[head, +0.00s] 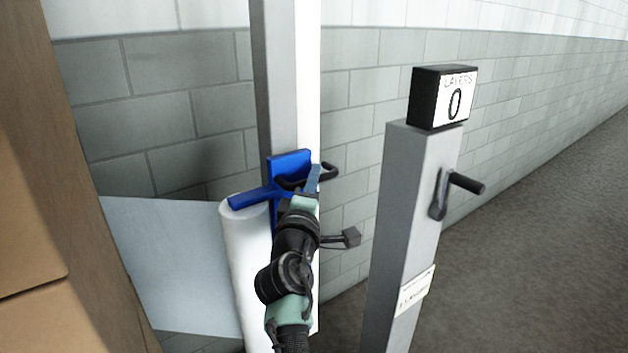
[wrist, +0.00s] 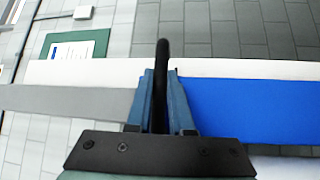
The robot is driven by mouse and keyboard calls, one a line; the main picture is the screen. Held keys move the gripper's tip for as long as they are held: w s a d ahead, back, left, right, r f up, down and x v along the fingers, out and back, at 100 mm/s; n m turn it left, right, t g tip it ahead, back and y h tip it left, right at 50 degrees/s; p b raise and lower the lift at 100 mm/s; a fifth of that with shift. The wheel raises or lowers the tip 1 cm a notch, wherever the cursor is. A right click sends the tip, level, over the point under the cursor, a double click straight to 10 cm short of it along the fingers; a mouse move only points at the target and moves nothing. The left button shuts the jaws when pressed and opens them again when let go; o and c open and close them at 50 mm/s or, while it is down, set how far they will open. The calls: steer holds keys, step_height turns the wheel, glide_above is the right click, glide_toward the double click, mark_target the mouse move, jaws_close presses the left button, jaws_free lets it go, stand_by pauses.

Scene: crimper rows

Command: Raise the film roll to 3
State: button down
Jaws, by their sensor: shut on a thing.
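The white film roll (head: 246,270) stands upright beside the mast, with a sheet of film (head: 170,260) stretching from it to the left. A blue carriage (head: 290,160) on the mast has an arm reaching over the top of the roll. It fills the right of the wrist view (wrist: 250,108). My gripper (head: 316,178) is at the carriage's right side. In the wrist view my gripper (wrist: 160,78) is shut on a black handle (wrist: 162,52), which stands between the two blue fingers. My arm hides part of the roll and the lower mast.
The mast (head: 278,80) rises above the carriage. A grey post (head: 402,220) on the right carries a layers display (head: 455,100) reading 0 and a black crank (head: 455,190). Brown boxes (head: 30,180) stand at the left. Open floor (head: 540,260) lies right of the post.

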step_height(320, 180, up, 46)
steer(key=p, duration=3.3)
steer(key=shift+f, duration=0.2)
steer(key=shift+r, duration=0.1)
steer(key=c, duration=1.1)
jaws_free()
steer(key=o, duration=0.3)
steer(key=shift+s, duration=0.1)
